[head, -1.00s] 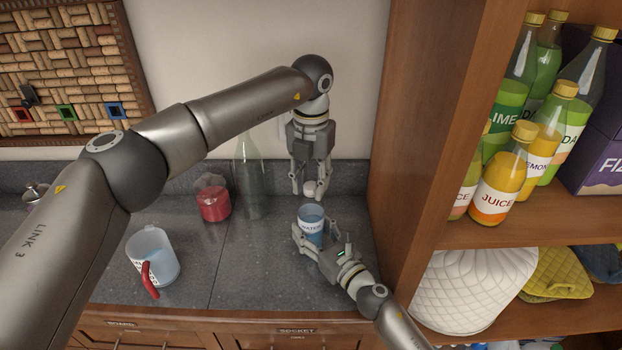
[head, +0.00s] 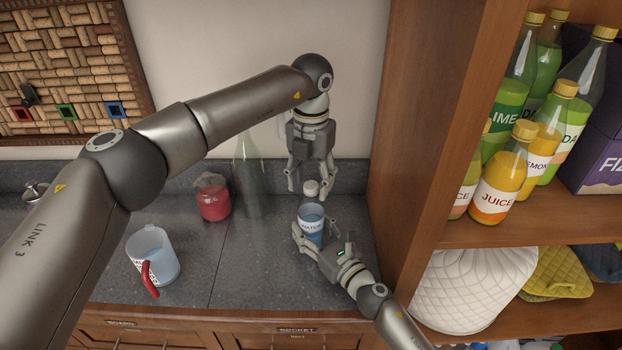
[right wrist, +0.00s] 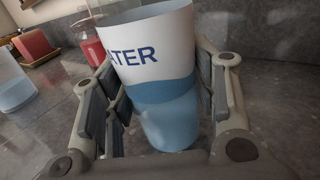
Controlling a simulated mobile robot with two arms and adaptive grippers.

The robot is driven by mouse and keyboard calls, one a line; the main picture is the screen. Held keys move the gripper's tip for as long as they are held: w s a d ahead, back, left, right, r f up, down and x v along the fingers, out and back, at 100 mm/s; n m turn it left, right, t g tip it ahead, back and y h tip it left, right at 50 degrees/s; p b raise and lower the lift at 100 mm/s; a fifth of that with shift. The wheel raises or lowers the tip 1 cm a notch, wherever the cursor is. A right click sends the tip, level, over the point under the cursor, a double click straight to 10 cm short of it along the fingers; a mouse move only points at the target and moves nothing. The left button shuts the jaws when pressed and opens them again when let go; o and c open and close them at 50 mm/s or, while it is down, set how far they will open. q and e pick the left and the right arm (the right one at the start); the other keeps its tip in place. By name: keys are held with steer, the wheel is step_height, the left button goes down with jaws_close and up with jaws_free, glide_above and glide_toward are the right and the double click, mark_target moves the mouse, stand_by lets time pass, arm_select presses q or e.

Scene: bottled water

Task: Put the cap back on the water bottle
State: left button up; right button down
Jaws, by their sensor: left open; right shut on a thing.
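The water bottle (head: 311,222) stands upright on the counter, with a white and blue "WATER" label. Its lower part fills the right wrist view (right wrist: 160,85), where its top is cut off. My right gripper (head: 311,243) is shut on the bottle, its fingers on either side of the body.
A measuring jug with a red handle (head: 153,257), a red jar (head: 214,204) and a clear glass bottle (head: 249,185) stand to the left. The wooden shelf wall (head: 400,190) is close on the right. Counter between jug and water bottle is clear.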

arm_select(q)
step_height(320, 180, up, 12)
stand_by(0.5)
arm_select(e)
steer(key=c, duration=0.5)
jaws_free()
steer(key=v, duration=0.7)
steer(key=shift+s+d, duration=0.1)
steer(key=shift+s, duration=0.05)
arm_select(q)
steer(key=shift+f, duration=0.1)
arm_select(e)
steer(key=shift+s, duration=0.1)
